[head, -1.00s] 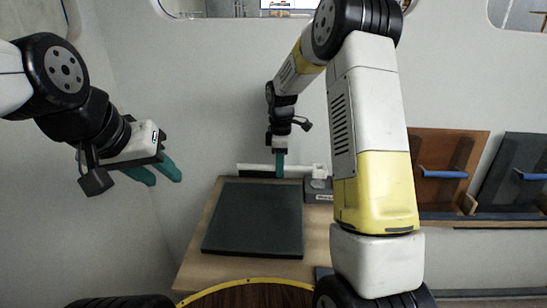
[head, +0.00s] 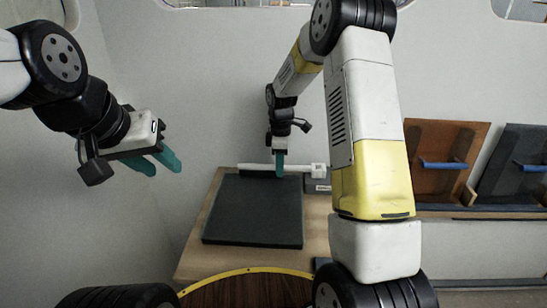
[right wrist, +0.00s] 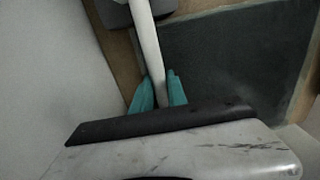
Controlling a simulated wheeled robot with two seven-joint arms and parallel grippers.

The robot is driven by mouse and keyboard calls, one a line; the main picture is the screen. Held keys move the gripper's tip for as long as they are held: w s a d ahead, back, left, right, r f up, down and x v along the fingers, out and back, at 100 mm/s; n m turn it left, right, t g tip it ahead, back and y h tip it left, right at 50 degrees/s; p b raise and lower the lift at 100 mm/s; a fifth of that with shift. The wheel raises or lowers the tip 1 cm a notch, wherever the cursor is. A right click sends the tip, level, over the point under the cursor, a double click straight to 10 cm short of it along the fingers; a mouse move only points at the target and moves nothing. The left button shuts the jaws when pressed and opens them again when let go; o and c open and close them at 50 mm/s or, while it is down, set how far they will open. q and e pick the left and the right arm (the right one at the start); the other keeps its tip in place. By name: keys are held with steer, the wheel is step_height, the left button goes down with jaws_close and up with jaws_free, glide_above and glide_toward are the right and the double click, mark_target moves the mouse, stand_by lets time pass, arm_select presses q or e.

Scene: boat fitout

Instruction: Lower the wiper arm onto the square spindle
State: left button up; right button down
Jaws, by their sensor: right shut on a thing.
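The wiper arm (head: 255,167) is a slim white bar with a blocky white end (head: 319,170) on the right. My right gripper (head: 279,170) is shut on its middle and holds it roughly level behind the dark pad. The blocky end is over or just in front of a small grey block (head: 320,185), partly hidden by my right arm. The square spindle cannot be made out. In the right wrist view the bar (right wrist: 148,45) runs between the teal fingers (right wrist: 158,92) toward the grey block (right wrist: 140,10). My left gripper (head: 158,162) is open and empty, in the air at left.
A dark square pad (head: 253,212) lies on the wooden bench (head: 200,265). A round yellow-rimmed wooden surface (head: 245,290) is nearer. At right, a brown rack (head: 440,140) and a dark rack (head: 520,150) with blue bars stand on a ledge. A pale wall closes the back.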

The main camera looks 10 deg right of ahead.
stand_by(0.3)
steer(key=c, duration=1.2)
jaws_free()
steer(key=shift+c, duration=0.2)
step_height(320, 180, up, 8)
steer(key=shift+f, duration=0.25)
steer(key=s+d+r+m+t+y, duration=0.1)
steer(key=s+d+r+m+t, duration=0.15)
steer(key=s+r+m, duration=0.7)
steer(key=s+r+m+t, duration=0.2)
steer(key=s+r, duration=0.1)
steer(key=s, duration=0.6)
steer(key=s+r+m+t+y, duration=0.1)
steer(key=s+r+m, duration=0.2)
steer(key=s, duration=0.7)
steer(key=shift+s+a+r+m+t, duration=0.15)
steer(key=shift+s+a+m+t, duration=0.1)
steer(key=shift+a+m+t, duration=0.15)
